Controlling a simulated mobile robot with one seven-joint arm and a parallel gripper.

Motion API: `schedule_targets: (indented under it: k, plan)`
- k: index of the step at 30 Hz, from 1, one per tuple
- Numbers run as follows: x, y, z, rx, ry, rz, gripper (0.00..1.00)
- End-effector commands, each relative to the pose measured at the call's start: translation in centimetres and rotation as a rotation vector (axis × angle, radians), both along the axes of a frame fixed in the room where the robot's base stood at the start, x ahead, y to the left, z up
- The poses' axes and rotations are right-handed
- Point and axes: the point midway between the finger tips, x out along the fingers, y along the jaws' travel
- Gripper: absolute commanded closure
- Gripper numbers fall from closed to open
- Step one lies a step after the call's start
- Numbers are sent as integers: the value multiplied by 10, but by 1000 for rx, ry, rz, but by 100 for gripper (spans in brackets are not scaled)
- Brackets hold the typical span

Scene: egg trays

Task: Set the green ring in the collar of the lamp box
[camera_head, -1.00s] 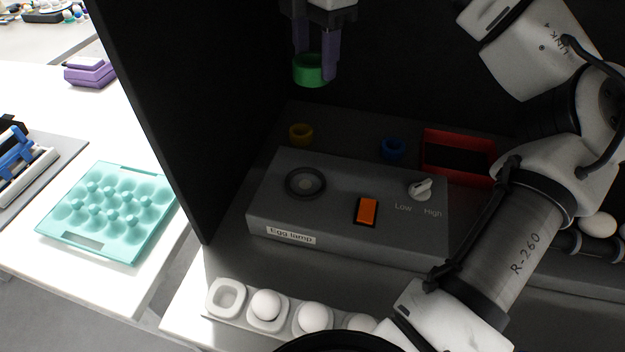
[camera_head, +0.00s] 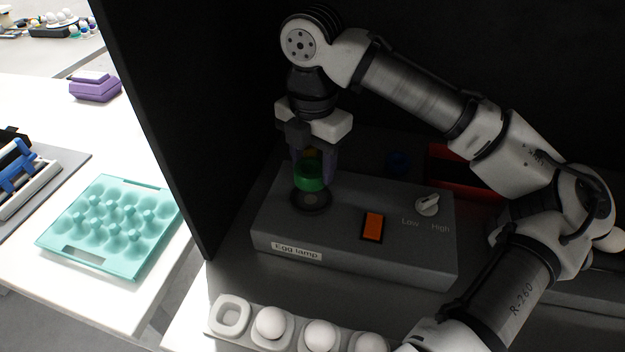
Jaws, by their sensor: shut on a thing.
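The lamp box (camera_head: 345,235) is a grey box labelled "Egg lamp", with an orange switch (camera_head: 373,226) and a Low/High knob (camera_head: 427,204). Its collar (camera_head: 311,203) is a dark round ring on the top left of the box. My gripper (camera_head: 315,170) points down over the collar, its purple fingers shut on the green ring (camera_head: 309,178). The green ring is just above the collar's far part in the picture. I cannot tell whether it touches the collar. The fingers hide part of the ring.
An egg holder (camera_head: 231,316) with white eggs stands in front. A dark wall panel (camera_head: 165,130) rises at the left.

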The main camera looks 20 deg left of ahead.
Motion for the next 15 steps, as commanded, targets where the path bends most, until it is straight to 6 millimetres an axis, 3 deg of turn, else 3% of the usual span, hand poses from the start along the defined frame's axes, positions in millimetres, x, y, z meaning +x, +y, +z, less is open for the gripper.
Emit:
schedule_targets:
  k: [12,15]
  plan:
    - [0,0,-47,0,1,1,74]
    - [0,0,-50,1,0,1,74]
